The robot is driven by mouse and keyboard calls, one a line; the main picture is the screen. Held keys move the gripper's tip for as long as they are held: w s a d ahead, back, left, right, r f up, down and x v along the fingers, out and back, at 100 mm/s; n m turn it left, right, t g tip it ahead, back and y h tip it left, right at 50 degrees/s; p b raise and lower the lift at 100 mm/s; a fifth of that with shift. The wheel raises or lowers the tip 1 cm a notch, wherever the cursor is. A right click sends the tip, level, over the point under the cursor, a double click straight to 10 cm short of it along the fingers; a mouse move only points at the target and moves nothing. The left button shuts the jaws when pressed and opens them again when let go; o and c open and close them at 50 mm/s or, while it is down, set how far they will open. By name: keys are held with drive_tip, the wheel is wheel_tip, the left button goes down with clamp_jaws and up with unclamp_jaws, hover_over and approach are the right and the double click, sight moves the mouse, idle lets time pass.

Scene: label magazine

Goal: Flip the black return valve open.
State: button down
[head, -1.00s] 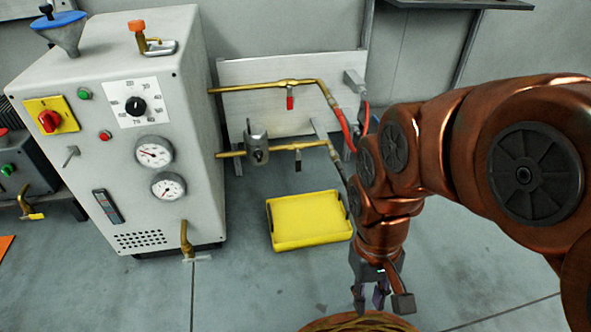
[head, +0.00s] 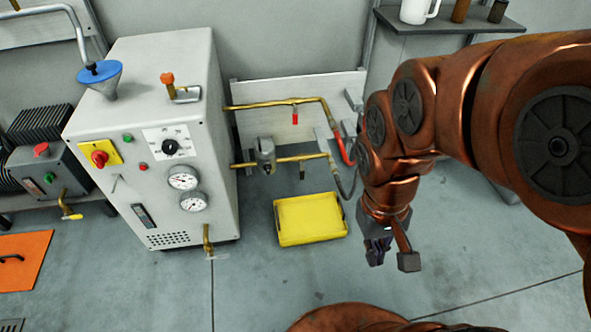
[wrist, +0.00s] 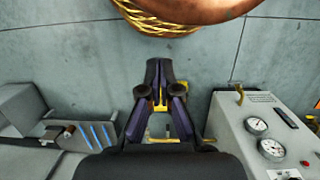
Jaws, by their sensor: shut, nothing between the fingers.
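The black return valve (head: 302,172) is a small dark lever hanging down from the lower brass pipe (head: 308,158), to the right of the grey cabinet in the head view. My gripper (head: 376,256) points down to the right of the yellow tray and the pipes, well apart from the lever. In the wrist view my gripper (wrist: 160,68) has its fingers together and empty. The black lever cannot be made out in the wrist view.
A red-handled valve (head: 294,115) hangs on the upper brass pipe (head: 262,105). The grey cabinet (head: 140,110) stands on the left. A yellow tray (head: 309,218) lies on the floor below the pipes. Red and grey hoses run near my arm. Open floor lies in front.

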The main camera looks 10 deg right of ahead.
drive_tip(key=s+r+p, duration=0.3)
drive_tip(key=r+p, duration=3.7)
drive_tip(key=r, duration=0.3)
drive_tip(key=shift+a+r, duration=0.25)
drive_tip(key=shift+a, duration=0.15)
drive_tip(key=shift+s, duration=0.1)
drive_tip(key=shift+a, duration=0.15)
